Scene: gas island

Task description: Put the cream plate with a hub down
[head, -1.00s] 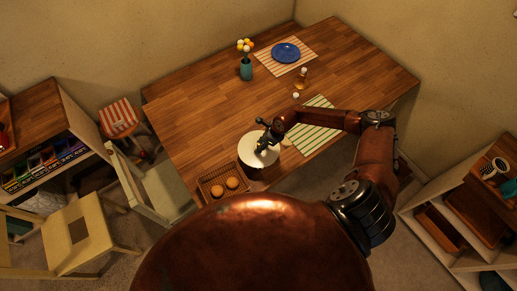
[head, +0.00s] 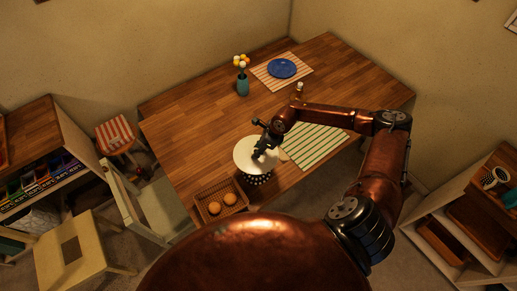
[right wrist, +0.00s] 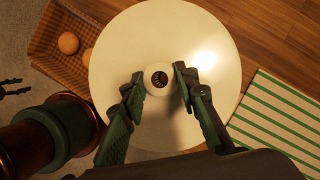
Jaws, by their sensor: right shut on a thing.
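The cream plate with a hub (head: 245,150) is a round pale disc over the near edge of the wooden table. My right gripper (head: 262,152) is shut on its central hub from above. In the right wrist view the two fingers (right wrist: 160,86) stand on either side of the round hub (right wrist: 160,72), and the plate looks roughly level.
A wicker basket (head: 232,188) with two round buns stands close left of the plate. A green-striped mat (head: 318,146) lies to the right. A teal vase (head: 243,87), a blue plate (head: 282,68) and a small bottle (head: 299,90) stand farther back. The table's left middle is clear.

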